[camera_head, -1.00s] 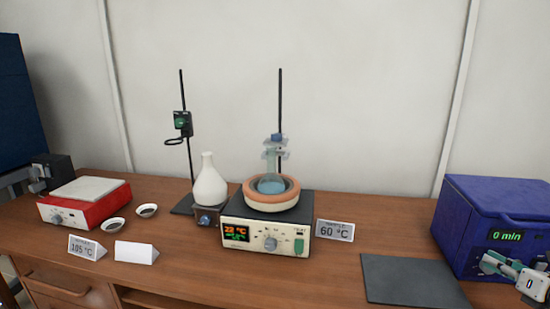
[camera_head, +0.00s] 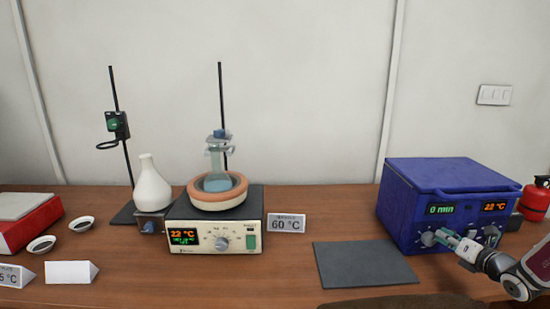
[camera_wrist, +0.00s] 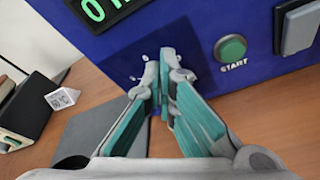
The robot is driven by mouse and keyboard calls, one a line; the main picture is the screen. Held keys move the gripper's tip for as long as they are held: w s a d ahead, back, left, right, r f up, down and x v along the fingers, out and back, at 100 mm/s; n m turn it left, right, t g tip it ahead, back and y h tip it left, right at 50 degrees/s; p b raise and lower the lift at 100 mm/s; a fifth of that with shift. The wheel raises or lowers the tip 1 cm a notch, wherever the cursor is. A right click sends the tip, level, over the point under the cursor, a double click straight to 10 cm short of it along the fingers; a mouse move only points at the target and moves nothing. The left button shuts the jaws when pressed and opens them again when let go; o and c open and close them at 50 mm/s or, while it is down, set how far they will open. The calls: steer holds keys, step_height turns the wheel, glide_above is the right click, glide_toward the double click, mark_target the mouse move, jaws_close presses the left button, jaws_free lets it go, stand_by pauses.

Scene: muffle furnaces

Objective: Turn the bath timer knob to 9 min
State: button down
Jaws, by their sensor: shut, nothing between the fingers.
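The blue box (camera_head: 450,185) stands at the right of the bench. Its left display (camera_head: 440,209) reads 0 min in green and its right display reads 22 °C in orange. A round grey knob (camera_head: 428,239) sits on the front panel below the 0 min display. My gripper (camera_head: 442,234) is at the panel, its fingertips close beside this knob; contact cannot be told. In the wrist view the green-padded fingers (camera_wrist: 166,62) are closed together at the tips in front of the blue panel. White dial marks show by the tips, and the knob is mostly hidden there.
A green START button (camera_wrist: 230,48) lies right of the fingers. A dark mat (camera_head: 364,264) lies left of the box. A hotplate (camera_head: 212,225) with a bath and flask stands mid-bench. A red extinguisher (camera_head: 535,200) is at the far right.

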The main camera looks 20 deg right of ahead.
steer(key=shift+w+r, duration=0.1)
steer(key=shift+w, duration=0.3)
steer(key=shift+w+a, duration=0.1)
steer(key=shift+w, duration=0.1)
stand_by(0.4)
steer(key=shift+d+f+b, duration=0.2)
steer(key=shift+b, duration=0.25)
steer(key=shift+d+r, duration=0.1)
steer(key=shift+r, duration=0.05)
stand_by(0.3)
steer(key=shift+s+d+r, duration=0.1)
steer(key=shift+d+r, duration=0.05)
steer(key=shift+r, duration=0.1)
steer(key=f+p+v, duration=0.1)
steer(key=p+v, duration=0.1)
steer(key=v, duration=0.4)
steer(key=shift+s+a+f, duration=0.25)
steer(key=shift+f, duration=0.05)
